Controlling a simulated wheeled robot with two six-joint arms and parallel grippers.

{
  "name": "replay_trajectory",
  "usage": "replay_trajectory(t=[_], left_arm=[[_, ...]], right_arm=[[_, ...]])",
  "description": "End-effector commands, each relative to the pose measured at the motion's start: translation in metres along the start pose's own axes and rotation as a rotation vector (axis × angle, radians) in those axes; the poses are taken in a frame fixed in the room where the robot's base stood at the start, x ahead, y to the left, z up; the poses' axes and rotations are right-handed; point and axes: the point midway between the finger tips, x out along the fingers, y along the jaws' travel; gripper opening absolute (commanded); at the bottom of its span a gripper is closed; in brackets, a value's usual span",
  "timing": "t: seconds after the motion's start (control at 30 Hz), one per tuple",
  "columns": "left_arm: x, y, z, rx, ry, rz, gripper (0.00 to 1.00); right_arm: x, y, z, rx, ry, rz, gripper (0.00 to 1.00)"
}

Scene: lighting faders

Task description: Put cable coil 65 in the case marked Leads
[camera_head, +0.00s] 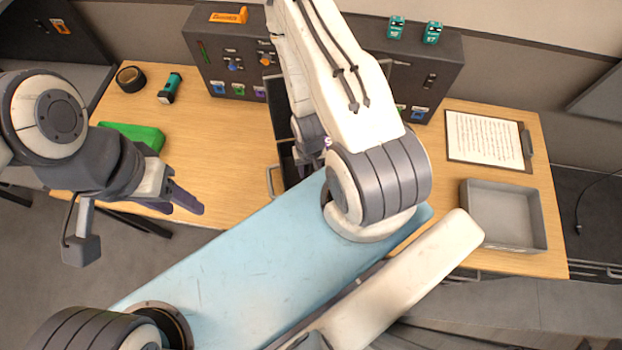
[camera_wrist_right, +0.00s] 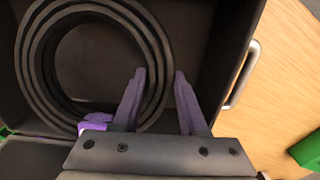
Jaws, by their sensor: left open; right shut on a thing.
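A black cable coil (camera_wrist_right: 152,38) shows in the right wrist view as a thick ring inside an open dark case (camera_wrist_right: 215,50). A purple piece (camera_wrist_right: 96,119) shows at its lower edge; I cannot read a number. My right gripper (camera_wrist_right: 160,75) is shut on the coil's side, one finger inside the ring and one outside. In the head view the case (camera_head: 281,108) is mostly hidden behind my right arm, as are the coil and right gripper. I cannot read the case's marking. My left gripper (camera_head: 187,200) is open and empty at the table's front left edge.
A green block (camera_head: 132,135), a black roll (camera_head: 130,79) and a teal torch (camera_head: 169,88) lie at the table's left. A clipboard (camera_head: 487,137) and grey tray (camera_head: 473,225) are at the right. A dark console (camera_head: 237,55) stands behind.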

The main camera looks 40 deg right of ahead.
Motion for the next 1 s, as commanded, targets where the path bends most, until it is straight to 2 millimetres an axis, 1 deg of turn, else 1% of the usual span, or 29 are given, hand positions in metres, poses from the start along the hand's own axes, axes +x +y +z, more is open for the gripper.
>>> replay_trajectory(t=[0.03, 0.17, 0.43, 0.5, 0.7, 0.73, 0.77, 0.8, 1.0], left_arm=[[0.004, 0.000, 0.000, 0.000, 0.000, 0.000, 0.48], [0.009, -0.001, 0.000, 0.000, 0.000, 0.000, 0.48], [0.040, -0.003, 0.002, -0.003, 0.000, 0.000, 0.48], [0.042, -0.003, 0.002, -0.004, 0.000, 0.000, 0.48], [0.039, -0.003, 0.002, -0.004, 0.000, 0.000, 0.48], [0.039, -0.003, 0.002, -0.004, 0.000, 0.000, 0.48], [0.039, -0.003, 0.002, -0.004, 0.000, 0.000, 0.48], [0.039, -0.003, 0.002, -0.004, 0.000, 0.000, 0.48], [0.039, -0.003, 0.002, -0.004, 0.000, 0.000, 0.48]], right_arm=[[0.005, 0.000, -0.001, 0.001, 0.002, 0.000, 0.00], [0.011, 0.000, -0.001, 0.001, 0.003, 0.000, 0.00], [0.049, 0.001, -0.001, 0.003, 0.003, 0.000, 0.00], [0.051, 0.001, -0.002, 0.003, 0.005, -0.001, 0.00], [0.049, 0.001, -0.002, 0.004, 0.006, -0.001, 0.00], [0.049, 0.001, -0.002, 0.003, 0.006, -0.001, 0.54], [0.049, 0.001, -0.002, 0.003, 0.006, -0.001, 0.65], [0.049, 0.001, -0.002, 0.003, 0.005, -0.001, 0.72], [0.049, 0.001, -0.002, 0.003, 0.004, 0.000, 0.72]])
